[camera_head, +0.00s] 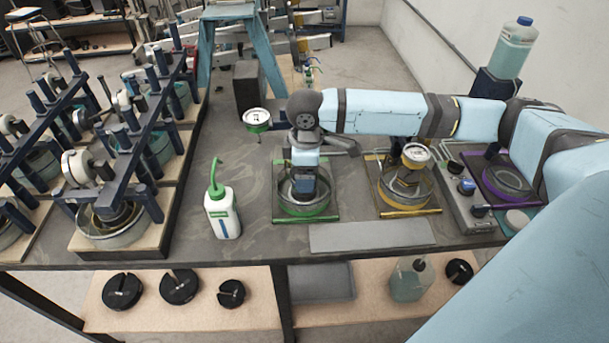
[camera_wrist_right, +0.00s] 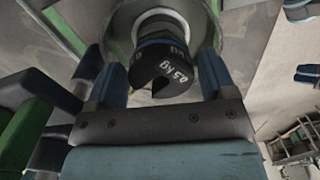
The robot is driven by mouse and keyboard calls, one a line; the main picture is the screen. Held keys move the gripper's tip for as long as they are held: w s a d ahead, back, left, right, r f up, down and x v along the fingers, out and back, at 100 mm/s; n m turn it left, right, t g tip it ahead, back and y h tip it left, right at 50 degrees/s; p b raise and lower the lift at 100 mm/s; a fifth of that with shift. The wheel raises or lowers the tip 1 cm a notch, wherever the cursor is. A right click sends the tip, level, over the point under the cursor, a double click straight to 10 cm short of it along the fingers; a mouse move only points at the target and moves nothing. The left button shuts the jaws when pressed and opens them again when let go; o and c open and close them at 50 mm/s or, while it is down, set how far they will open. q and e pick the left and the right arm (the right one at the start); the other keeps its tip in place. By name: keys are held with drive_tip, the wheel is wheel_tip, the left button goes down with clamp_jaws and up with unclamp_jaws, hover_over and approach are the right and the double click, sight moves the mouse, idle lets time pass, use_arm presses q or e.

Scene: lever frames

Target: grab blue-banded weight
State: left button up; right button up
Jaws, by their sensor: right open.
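The blue-banded weight (camera_wrist_right: 160,66) is a dark slotted disc marked 0.5 kg, with a blue band along its far edge in the right wrist view. It lies between the two fingers of my right gripper (camera_wrist_right: 152,78), which is open with a visible gap on each side of it. In the head view, my right gripper (camera_head: 304,184) points down into the round dish with the green rim (camera_head: 306,212). There the gripper hides most or all of the weight. My left gripper is out of view.
A green-banded dial gauge (camera_head: 257,120) stands left of my right wrist. A white bottle with green spout (camera_head: 222,212) stands left of the dish. A yellow-rimmed dish (camera_head: 430,203) with a gauge is to the right. Loading frames (camera_head: 120,140) fill the left; a grey plate (camera_head: 370,236) lies in front.

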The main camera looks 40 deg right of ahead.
drive_tip(key=shift+f, duration=0.1)
drive_tip(key=shift+c, duration=0.4)
drive_tip(key=c, duration=0.9)
